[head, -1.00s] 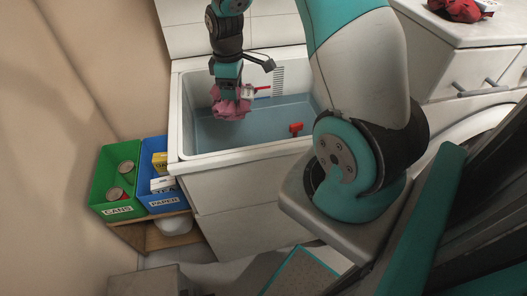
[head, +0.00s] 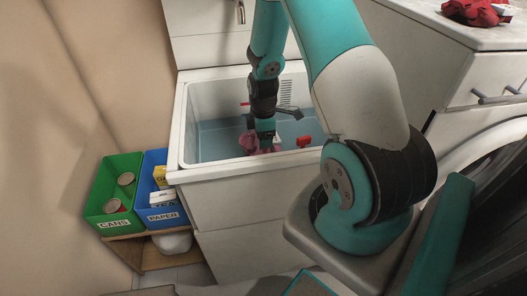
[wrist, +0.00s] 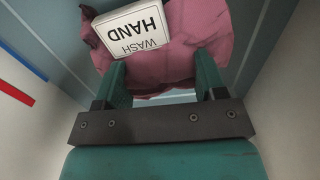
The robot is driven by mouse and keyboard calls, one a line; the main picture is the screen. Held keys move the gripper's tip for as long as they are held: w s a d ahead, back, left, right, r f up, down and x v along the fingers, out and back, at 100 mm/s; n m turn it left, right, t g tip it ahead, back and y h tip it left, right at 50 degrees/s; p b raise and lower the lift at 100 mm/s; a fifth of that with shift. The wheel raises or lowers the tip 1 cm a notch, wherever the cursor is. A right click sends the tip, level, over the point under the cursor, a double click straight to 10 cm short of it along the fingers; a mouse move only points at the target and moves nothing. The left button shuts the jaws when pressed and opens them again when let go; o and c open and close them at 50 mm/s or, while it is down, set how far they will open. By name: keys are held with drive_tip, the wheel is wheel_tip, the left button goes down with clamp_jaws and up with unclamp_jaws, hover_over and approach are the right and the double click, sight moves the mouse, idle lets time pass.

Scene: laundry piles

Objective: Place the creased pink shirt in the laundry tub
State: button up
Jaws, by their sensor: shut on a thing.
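The creased pink shirt (head: 249,143) hangs bunched from my gripper (head: 265,143), inside the laundry tub (head: 183,122). The tub is white, with blue-grey water in it. In the wrist view the pink shirt (wrist: 195,35) fills the space beyond my two teal fingers, which are shut on it. A white card reading HAND WASH (wrist: 132,26) lies against the shirt; I cannot tell whether it is attached. The shirt's lower side and any contact with the water are hidden.
A red object (head: 304,141) sits in the tub near its front right. A green CANS bin (head: 101,205) and a blue PAPER bin (head: 150,185) stand left of the tub. A tap (head: 241,12) is above it. Red cloth (head: 474,11) lies on the right counter.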

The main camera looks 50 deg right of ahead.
drive_tip(key=shift+f, duration=3)
drive_tip(key=shift+f, duration=0.15)
drive_tip(key=o, duration=1)
